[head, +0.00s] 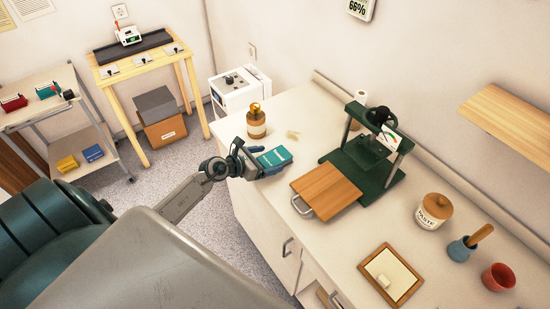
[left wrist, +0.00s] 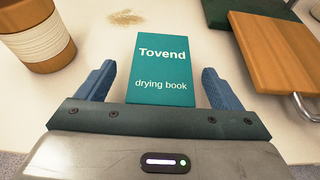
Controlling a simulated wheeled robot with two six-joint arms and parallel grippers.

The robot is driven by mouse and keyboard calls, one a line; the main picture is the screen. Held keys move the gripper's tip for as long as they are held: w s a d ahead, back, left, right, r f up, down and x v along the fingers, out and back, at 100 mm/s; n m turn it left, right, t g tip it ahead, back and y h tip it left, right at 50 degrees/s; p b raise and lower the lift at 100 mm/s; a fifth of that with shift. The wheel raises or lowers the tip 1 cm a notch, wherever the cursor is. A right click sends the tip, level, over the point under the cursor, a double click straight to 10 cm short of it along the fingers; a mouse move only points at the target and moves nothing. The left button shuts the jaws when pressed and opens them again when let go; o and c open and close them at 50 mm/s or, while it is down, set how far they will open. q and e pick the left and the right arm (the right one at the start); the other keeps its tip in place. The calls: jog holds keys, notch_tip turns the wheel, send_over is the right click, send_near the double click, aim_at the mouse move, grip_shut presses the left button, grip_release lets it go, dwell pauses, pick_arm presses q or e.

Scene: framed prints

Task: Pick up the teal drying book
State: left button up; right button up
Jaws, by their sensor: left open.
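The teal drying book (head: 274,157) lies on the white counter near its front edge. In the left wrist view the book (left wrist: 163,70) shows its cover with "Tovend drying book" printed on it. My left gripper (head: 255,163) is at the book's near side. In the left wrist view its two blue fingers (left wrist: 160,88) are open, one on each side of the book, with gaps between them and the book. The near end of the book is hidden behind the gripper body. My right gripper is not in view.
A brown jar with a pale band (head: 256,122) stands left of the book, near my left finger. A wooden board with a handle (head: 325,190) and a green press (head: 368,150) stand to the right. A paste jar (head: 432,212) is farther right.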

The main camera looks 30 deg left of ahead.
aim_at(273, 158)
pick_arm(q)
jog(key=shift+p+x, duration=0.35)
jog(key=shift+x, duration=1.55)
jog(key=shift+s+r, duration=0.1)
jog(key=shift+c, duration=1.4)
jog(key=c, duration=1)
jog(key=shift+o, duration=0.2)
